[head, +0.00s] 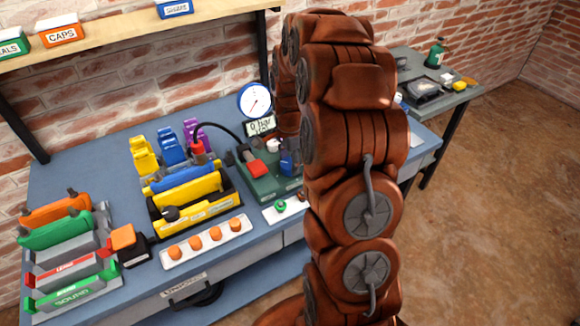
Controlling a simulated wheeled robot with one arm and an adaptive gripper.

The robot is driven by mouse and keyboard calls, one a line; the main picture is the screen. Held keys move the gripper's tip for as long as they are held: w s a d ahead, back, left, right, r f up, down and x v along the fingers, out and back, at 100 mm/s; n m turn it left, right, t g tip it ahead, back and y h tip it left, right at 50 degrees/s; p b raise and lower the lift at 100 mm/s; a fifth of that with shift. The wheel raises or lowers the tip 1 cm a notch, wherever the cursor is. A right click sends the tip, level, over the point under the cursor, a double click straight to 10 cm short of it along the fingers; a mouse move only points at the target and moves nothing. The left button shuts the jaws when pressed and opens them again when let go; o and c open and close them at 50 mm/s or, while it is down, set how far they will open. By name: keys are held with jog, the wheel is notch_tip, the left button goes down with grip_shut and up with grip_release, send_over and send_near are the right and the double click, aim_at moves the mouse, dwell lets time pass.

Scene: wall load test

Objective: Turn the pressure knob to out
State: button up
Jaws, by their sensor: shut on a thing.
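The pressure unit is a dark green box (262,188) on the blue bench, partly behind my arm. On it I see a red handle-like part (257,169), a small white round part (273,146) and a blue part (290,162) beside my arm. I cannot tell which of these is the pressure knob, or its setting. Behind it stand a round white dial gauge (255,101) and a small display (261,126) that seems to read 0 bar. My brown arm rises in front and bends down behind itself; my gripper is hidden.
A yellow and black holder (195,208) and a white strip with orange knobs (206,241) are left of the unit. Green and red racks (68,262) stand further left. A shelf (120,33) hangs above. A grey side table (425,105) is at the right.

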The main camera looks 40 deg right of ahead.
jog(key=n+b, duration=0.2)
jog(key=n, duration=0.1)
jog(key=shift+f+b, duration=0.3)
jog(key=shift+b, duration=0.1)
jog(key=n+b, duration=0.3)
jog(key=shift+r+n, duration=0.1)
jog(key=shift+n, duration=0.2)
jog(key=n+b, duration=0.2)
jog(key=n, duration=0.1)
jog(key=shift+n, duration=0.3)
jog(key=n+b, duration=0.1)
jog(key=n, duration=0.2)
jog(key=shift+r+n, duration=0.1)
jog(key=shift+n, duration=0.2)
jog(key=n+b, duration=0.1)
jog(key=n, duration=0.5)
jog(key=shift+b, duration=0.3)
jog(key=n, duration=0.3)
jog(key=shift+r+n, duration=0.1)
jog(key=shift+n, duration=1.9)
jog(key=shift+p, duration=0.3)
